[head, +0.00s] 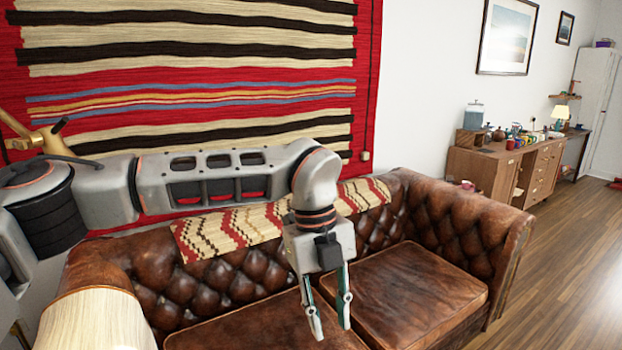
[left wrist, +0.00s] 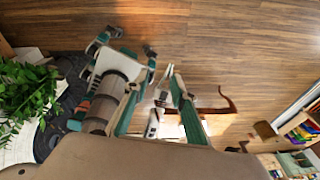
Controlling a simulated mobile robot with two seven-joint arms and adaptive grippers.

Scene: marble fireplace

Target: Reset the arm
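My left arm (head: 215,180) comes in from the left, stretches level across the front of the wall rug, and bends down at the wrist. My left gripper (head: 332,326) points down in front of the sofa. Its two fingers are apart with nothing between them. In the left wrist view, its teal fingers show at the lower middle above the wooden floor.
A brown leather sofa (head: 408,292) with a patterned throw (head: 232,232) stands below and behind the left gripper. A striped rug (head: 190,60) hangs on the wall. A lampshade (head: 98,318) is at lower left. A wooden sideboard (head: 487,168) stands right, beside clear floor. A plant (left wrist: 25,95) is at left.

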